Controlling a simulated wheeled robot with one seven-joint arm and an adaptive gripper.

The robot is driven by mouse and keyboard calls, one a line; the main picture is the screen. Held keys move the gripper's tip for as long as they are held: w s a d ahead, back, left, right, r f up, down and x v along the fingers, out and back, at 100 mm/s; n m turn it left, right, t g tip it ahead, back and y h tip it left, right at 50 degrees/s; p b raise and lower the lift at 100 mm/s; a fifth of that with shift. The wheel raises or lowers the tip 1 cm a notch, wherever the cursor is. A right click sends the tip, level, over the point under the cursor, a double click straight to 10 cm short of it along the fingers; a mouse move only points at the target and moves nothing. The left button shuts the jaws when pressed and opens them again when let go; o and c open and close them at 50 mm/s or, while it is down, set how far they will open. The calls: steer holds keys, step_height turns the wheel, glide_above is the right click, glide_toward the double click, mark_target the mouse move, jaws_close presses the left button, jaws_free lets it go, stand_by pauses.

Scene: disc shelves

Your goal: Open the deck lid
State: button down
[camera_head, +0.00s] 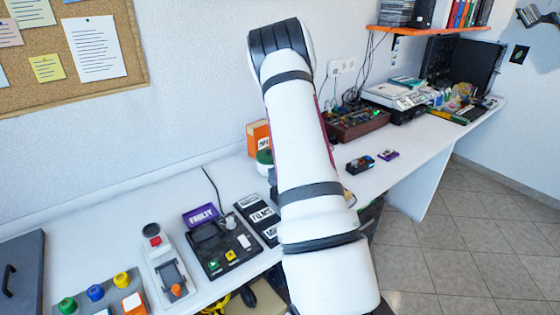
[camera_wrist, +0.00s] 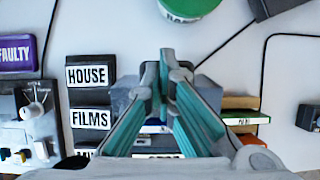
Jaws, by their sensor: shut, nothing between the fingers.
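A dark deck-like device (camera_head: 222,245) with a raised dark panel, a light knob and small coloured buttons stands on the white bench, left of my arm. I cannot tell for sure which part is its lid or whether it is open. Part of the device shows at the left edge of the wrist view (camera_wrist: 25,125). My gripper (camera_wrist: 165,58) is shut and empty, with teal fingers together, to the right of the device. It is in front of a grey box (camera_wrist: 207,92), which it partly hides. In the head view my arm hides the gripper.
A purple FAULTY sign (camera_head: 201,216) stands behind the device. Dark holders labelled HOUSE (camera_wrist: 88,74) and FILMS (camera_wrist: 90,118) lie between the device and my gripper. A green-lidded container (camera_wrist: 190,8) is behind. A grey unit (camera_head: 163,260) stands left of the device.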

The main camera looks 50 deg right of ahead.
steer(key=shift+w+f+b, duration=0.45)
steer(key=shift+w+b, duration=0.1)
steer(key=shift+b, duration=0.15)
steer(key=shift+d, duration=0.1)
